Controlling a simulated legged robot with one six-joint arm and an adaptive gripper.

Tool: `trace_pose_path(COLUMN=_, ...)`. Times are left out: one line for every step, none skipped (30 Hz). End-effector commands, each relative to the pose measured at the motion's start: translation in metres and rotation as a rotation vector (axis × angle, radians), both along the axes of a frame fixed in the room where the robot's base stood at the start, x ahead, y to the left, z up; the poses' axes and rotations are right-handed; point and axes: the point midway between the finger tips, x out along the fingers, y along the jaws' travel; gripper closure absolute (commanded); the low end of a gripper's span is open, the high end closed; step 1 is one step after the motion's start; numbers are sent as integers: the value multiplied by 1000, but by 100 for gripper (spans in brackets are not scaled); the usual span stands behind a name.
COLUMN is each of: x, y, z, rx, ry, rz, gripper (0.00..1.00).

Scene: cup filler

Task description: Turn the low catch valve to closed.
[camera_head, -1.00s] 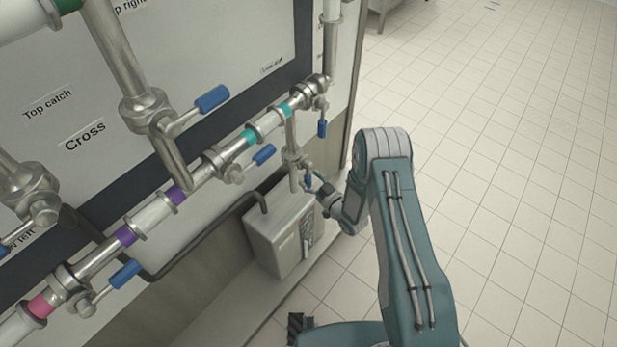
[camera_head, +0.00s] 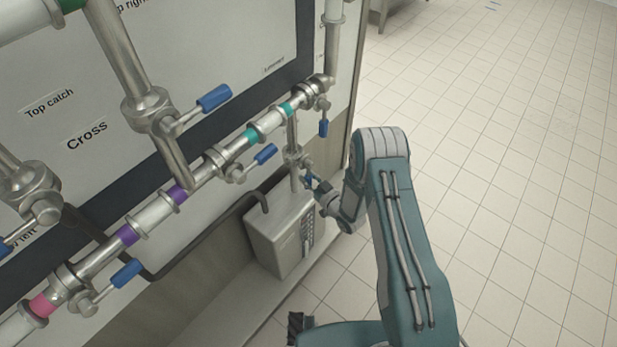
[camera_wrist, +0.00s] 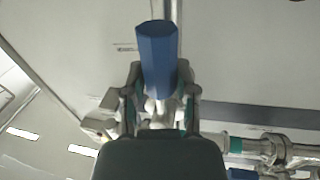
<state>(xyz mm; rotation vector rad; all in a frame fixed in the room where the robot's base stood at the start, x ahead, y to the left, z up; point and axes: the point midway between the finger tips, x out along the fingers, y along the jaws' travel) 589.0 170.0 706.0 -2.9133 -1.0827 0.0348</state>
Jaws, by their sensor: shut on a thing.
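The low catch valve appears to be the metal valve (camera_head: 293,160) on the short vertical pipe below the teal-banded pipe; its label is too small to read. Its blue handle (camera_head: 309,182) points down and to the right, toward my gripper (camera_head: 318,186). In the wrist view, the blue handle (camera_wrist: 158,58) stands between the two fingers of my gripper (camera_wrist: 160,95), which are closed around its lower part. The fingertips are small in the head view and partly hidden by my wrist.
A pale box (camera_head: 282,235) with a dark hose (camera_head: 205,243) stands just below the valve. Other blue-handled valves (camera_head: 265,154) (camera_head: 323,127) are close by on the pipe. The tiled floor (camera_head: 510,160) to the right is clear.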

Motion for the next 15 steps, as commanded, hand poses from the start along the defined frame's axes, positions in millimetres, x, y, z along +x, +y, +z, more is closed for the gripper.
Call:
trace_pose_path(x=-1, y=1, z=1, rx=11, ry=15, rz=0, gripper=100)
trace_pose_path(x=-1, y=2, z=1, rx=20, ry=25, rz=0, gripper=100)
trace_pose_path(x=-2, y=2, z=1, rx=33, ry=42, rz=1, gripper=100)
trace_pose_path(x=-3, y=3, z=1, rx=44, ry=55, rz=1, gripper=100)
trace_pose_path(x=-4, y=4, z=2, rx=56, ry=70, rz=1, gripper=100)
trace_pose_path(x=-5, y=5, z=2, rx=74, ry=92, rz=1, gripper=100)
trace_pose_path(x=-7, y=6, z=2, rx=88, ry=110, rz=1, gripper=100)
trace_pose_path(x=-8, y=7, z=3, rx=103, ry=130, rz=1, gripper=100)
trace_pose_path(x=-10, y=8, z=3, rx=124, ry=157, rz=1, gripper=100)
trace_pose_path(x=-11, y=9, z=3, rx=140, ry=178, rz=1, gripper=100)
trace_pose_path(x=-12, y=10, z=4, rx=157, ry=200, rz=1, gripper=100)
trace_pose_path(x=-14, y=12, z=5, rx=179, ry=230, rz=1, gripper=100)
trace_pose_path(x=-15, y=13, z=5, rx=197, ry=252, rz=0, gripper=100)
trace_pose_path(x=-16, y=14, z=6, rx=215, ry=274, rz=0, gripper=100)
trace_pose_path(x=-18, y=15, z=7, rx=239, ry=304, rz=0, gripper=100)
